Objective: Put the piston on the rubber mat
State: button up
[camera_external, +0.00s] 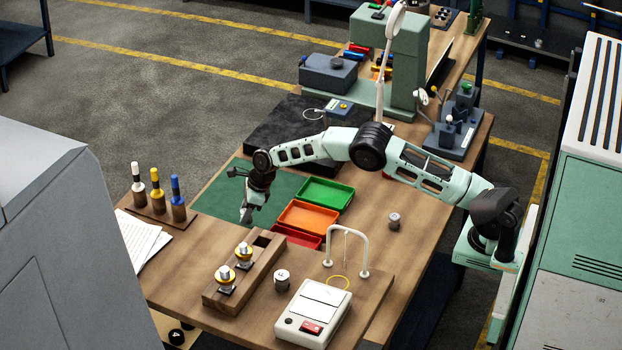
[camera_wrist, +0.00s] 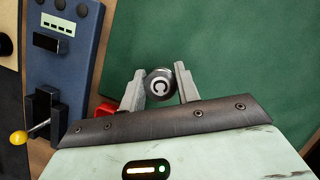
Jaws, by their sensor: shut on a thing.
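The piston (camera_wrist: 160,84), a grey round part with a C on its end face, sits between the two fingers of my gripper (camera_wrist: 160,90) in the wrist view. My gripper (camera_external: 246,213) is shut on it and points down over the green rubber mat (camera_external: 212,203) in the external view. The mat (camera_wrist: 235,45) fills most of the wrist view behind the piston. The piston is not clear in the external view, and I cannot tell whether it touches the mat.
Green (camera_external: 326,194), orange (camera_external: 307,217) and red (camera_external: 296,238) trays stand along the mat's right side. Grey cylinders stand at right (camera_external: 394,221) and in front (camera_external: 282,280). A wooden block (camera_external: 244,280) is nearer. A bottle rack (camera_external: 160,212) is at left.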

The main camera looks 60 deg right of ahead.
jog(key=shift+f, duration=1.1)
jog(key=shift+f, duration=0.2)
jog(key=o, duration=1)
jog(key=shift+r, duration=0.15)
jog(key=b+v, duration=0.2)
jog(key=v, duration=1)
jog(key=shift+r, duration=0.1)
